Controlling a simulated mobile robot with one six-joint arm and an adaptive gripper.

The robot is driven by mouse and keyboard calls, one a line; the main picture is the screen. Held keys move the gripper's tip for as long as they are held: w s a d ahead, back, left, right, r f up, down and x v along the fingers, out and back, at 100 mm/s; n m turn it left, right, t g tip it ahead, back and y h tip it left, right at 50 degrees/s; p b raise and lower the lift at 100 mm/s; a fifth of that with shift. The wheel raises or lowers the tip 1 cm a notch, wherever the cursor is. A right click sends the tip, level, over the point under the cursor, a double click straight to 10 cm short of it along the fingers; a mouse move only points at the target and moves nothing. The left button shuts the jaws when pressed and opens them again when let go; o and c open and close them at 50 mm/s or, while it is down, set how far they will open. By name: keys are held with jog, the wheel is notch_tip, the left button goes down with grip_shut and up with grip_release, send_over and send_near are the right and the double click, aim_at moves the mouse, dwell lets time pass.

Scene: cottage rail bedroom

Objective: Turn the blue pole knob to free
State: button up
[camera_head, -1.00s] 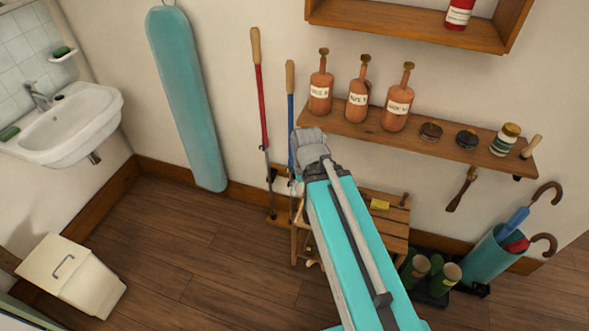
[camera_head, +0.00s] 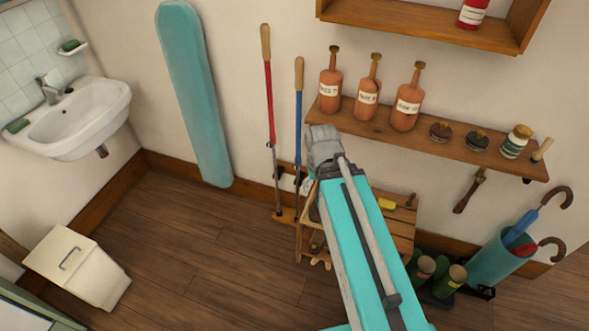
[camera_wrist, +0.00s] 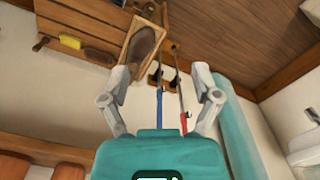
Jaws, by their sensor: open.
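The blue pole (camera_head: 299,115) with a wooden handle stands upright against the wall, just right of the red pole (camera_head: 268,105). In the wrist view my gripper (camera_wrist: 160,72) is open and empty, fingers spread wide. The blue pole (camera_wrist: 159,108) and red pole (camera_wrist: 183,118) show between the fingers, apart from them. Dark fittings sit on both poles; the blue pole's knob setting is too small to tell.
A wooden shelf (camera_head: 440,137) with bottles and jars is right of my gripper. A small wooden bench (camera_head: 400,228) stands below it. A teal ironing board (camera_head: 193,95) leans at left, beyond it a sink (camera_head: 75,112). A white bin (camera_head: 100,275) stands lower left. Open floor lies between.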

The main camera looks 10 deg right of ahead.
jog(key=w+d+f+m+t+h+b, duration=0.3)
jog(key=w+f+b, duration=0.4)
jog(key=f+b, duration=0.6)
jog(key=m+t+h+b, duration=0.45)
jog(key=t+b, duration=0.85)
jog(key=b, duration=2.8)
send_near(295, 168)
jog(key=s+a+n+h, duration=0.2)
jog(key=shift+s+a+f+m+y+p, duration=0.15)
jog(key=shift+a+f+m+y+p, duration=0.05)
jog(key=shift+a+m+y+p, duration=0.1)
jog(key=shift+d, duration=0.1)
jog(key=x, duration=1.3)
jog(key=shift+w+d+f, duration=0.15)
jog(key=shift+w+d, duration=0.1)
jog(key=shift+w, duration=0.05)
